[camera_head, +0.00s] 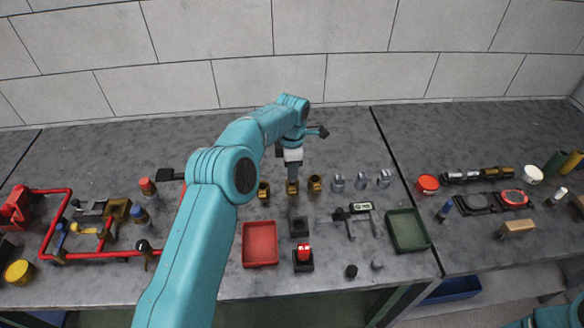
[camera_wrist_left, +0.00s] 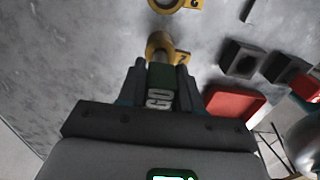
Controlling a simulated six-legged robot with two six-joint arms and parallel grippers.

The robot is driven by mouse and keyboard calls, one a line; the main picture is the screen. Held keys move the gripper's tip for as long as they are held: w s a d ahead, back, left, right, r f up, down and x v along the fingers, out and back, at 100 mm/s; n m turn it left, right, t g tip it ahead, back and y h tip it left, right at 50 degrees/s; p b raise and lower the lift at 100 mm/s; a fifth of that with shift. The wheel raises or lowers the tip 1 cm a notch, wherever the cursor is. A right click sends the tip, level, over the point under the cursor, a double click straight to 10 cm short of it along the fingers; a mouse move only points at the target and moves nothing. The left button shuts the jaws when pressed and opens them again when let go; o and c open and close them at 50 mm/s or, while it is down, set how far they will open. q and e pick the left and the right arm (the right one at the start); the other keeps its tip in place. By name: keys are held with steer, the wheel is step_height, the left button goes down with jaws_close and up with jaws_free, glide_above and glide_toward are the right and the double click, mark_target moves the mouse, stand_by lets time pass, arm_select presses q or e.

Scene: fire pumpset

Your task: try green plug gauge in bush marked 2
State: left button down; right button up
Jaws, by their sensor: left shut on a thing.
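My left gripper (camera_head: 292,168) reaches down over the middle of three brass bushes. In the left wrist view my left gripper (camera_wrist_left: 160,85) is shut on the green plug gauge (camera_wrist_left: 160,78), whose side reads GO. The gauge's far end meets a brass bush (camera_wrist_left: 156,42) with a yellow tag; its mark is hard to read but looks like a 2. I cannot tell how far the gauge is in the bush. In the head view this bush (camera_head: 292,188) sits under the gripper, between a left bush (camera_head: 264,191) and a right bush (camera_head: 315,183). My right gripper is out of view.
A red tray (camera_head: 246,245) and a black block (camera_head: 299,227) lie in front of the bushes. A red-topped black block (camera_head: 303,258) is nearer. Several steel pieces (camera_head: 361,181), a gauge with display (camera_head: 360,207) and a green tray (camera_head: 408,231) are right. Red pipework (camera_head: 68,225) stands left.

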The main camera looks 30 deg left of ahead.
arm_select(q)
steer(key=shift+f+b, duration=0.5)
steer(key=shift+f, duration=0.2)
stand_by(0.3)
steer(key=shift+r, duration=0.15)
stand_by(1.0)
steer(key=shift+r+p, duration=1.2)
steer(key=shift+r, duration=0.6)
steer(key=shift+f, duration=0.1)
steer(key=shift+f+b, duration=0.75)
steer(key=shift+f, duration=0.4)
steer(key=shift+f+b, duration=0.55)
steer(key=shift+f, duration=0.05)
steer(key=shift+r, duration=0.15)
stand_by(1.2)
steer(key=shift+r+p, duration=1.2)
steer(key=shift+r, duration=0.55)
